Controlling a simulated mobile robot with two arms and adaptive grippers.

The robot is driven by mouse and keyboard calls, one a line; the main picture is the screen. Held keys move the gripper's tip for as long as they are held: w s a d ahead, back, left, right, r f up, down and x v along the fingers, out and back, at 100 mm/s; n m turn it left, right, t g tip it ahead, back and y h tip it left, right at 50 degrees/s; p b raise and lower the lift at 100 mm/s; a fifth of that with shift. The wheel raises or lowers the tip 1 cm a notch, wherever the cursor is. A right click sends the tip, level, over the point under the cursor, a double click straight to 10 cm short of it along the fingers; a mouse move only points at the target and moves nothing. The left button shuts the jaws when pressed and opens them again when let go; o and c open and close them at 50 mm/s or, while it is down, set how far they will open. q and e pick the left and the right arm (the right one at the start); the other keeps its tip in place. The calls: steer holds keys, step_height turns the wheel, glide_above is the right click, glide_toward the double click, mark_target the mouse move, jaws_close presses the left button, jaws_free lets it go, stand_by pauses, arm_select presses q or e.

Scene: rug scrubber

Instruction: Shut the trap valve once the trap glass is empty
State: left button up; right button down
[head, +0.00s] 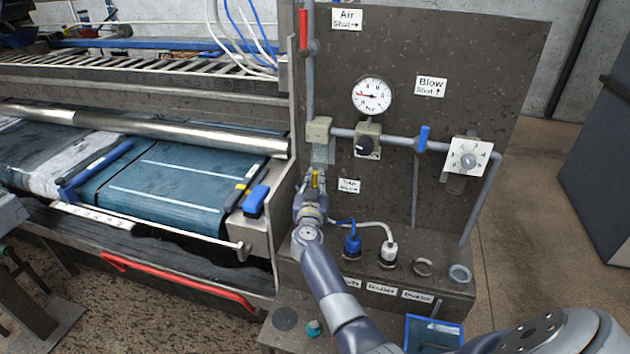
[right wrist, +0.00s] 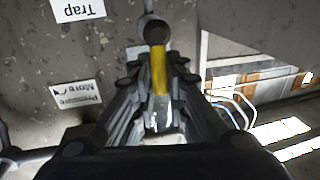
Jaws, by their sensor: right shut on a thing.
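My right gripper (head: 314,190) reaches up to the panel from below and is shut on the yellow lever of the trap valve (head: 315,177). In the right wrist view the yellow lever (right wrist: 158,70) stands between the two fingers (right wrist: 157,95), below a dark round end. The trap label (head: 349,186) is just right of the gripper; it also shows in the right wrist view (right wrist: 78,8). I cannot make out the trap glass; the gripper and wrist cover the area below the lever. Its contents cannot be seen. My left gripper is not in view.
The panel carries a red air lever (head: 303,27), a pressure gauge (head: 371,96), a blue blow lever (head: 423,138) and a white dial (head: 468,157). Blue (head: 352,245) and white (head: 388,252) plugs with hoses stand on the ledge beside my wrist. The scrubber bed (head: 170,185) lies left.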

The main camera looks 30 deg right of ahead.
steer(key=shift+f, duration=0.1)
steer(key=s+d+f+m+h+b, duration=0.1)
steer(key=f+m+h+b, duration=0.1)
steer(key=m+b, duration=0.4)
steer(key=s+d+f+m+g+h+b, duration=0.1)
steer(key=m+b, duration=0.6)
steer(key=m, duration=0.7)
steer(key=shift+s+d+f+h+b, duration=0.3)
steer(key=shift+s+f+h, duration=0.3)
steer(key=shift+f, duration=0.35)
steer(key=c, duration=1.6)
jaws_free()
steer(key=shift+c, duration=0.2)
steer(key=shift+o, duration=0.3)
steer(key=shift+r, duration=0.1)
